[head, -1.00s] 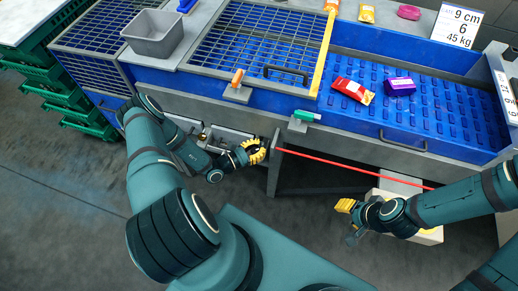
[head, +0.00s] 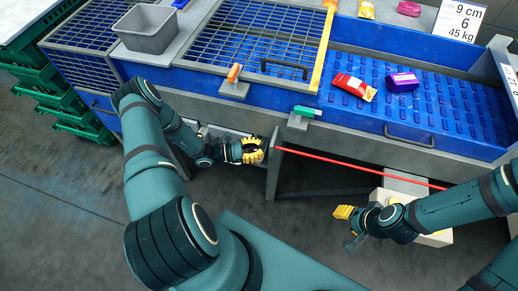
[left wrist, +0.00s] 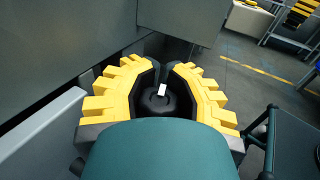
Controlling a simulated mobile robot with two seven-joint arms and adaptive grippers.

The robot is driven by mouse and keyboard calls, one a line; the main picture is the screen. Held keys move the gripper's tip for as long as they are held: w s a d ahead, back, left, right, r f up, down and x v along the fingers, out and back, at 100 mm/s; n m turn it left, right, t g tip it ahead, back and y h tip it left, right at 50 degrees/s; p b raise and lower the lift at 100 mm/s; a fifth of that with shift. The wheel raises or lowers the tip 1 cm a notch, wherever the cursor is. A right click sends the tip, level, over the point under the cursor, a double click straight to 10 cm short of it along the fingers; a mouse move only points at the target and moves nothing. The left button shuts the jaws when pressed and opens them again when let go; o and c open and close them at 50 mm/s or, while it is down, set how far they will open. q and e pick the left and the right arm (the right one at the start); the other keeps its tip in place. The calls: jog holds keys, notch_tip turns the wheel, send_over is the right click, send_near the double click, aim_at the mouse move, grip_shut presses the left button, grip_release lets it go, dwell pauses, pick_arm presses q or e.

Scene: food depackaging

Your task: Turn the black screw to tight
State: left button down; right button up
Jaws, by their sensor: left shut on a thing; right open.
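The black screw (left wrist: 160,101) is a round black knob with a white mark on top, seen in the left wrist view. My left gripper (left wrist: 163,72) has yellow ridged fingers on both sides of the knob and is shut on it. In the head view my left gripper (head: 254,150) is below the blue machine's front edge, beside a grey upright plate; the screw is hidden there by the fingers. My right gripper (head: 343,212) is open and empty at the lower right, in front of a pale box.
A thin red rod (head: 350,163) runs from the grey plate (head: 273,165) to the right. A pale box (head: 434,238) stands low near my right arm. A blue conveyor (head: 430,105) with packages and a metal grid lies above. Green crates (head: 70,105) stand at the left.

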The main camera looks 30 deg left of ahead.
pick_arm(q)
jog(key=shift+s+a+f, duration=0.15)
jog(key=shift+a, duration=0.1)
jog(key=c, duration=0.6)
grip_release()
notch_tip(320, 180, up, 10)
jog(key=shift+r, duration=0.15)
dwell(0.3)
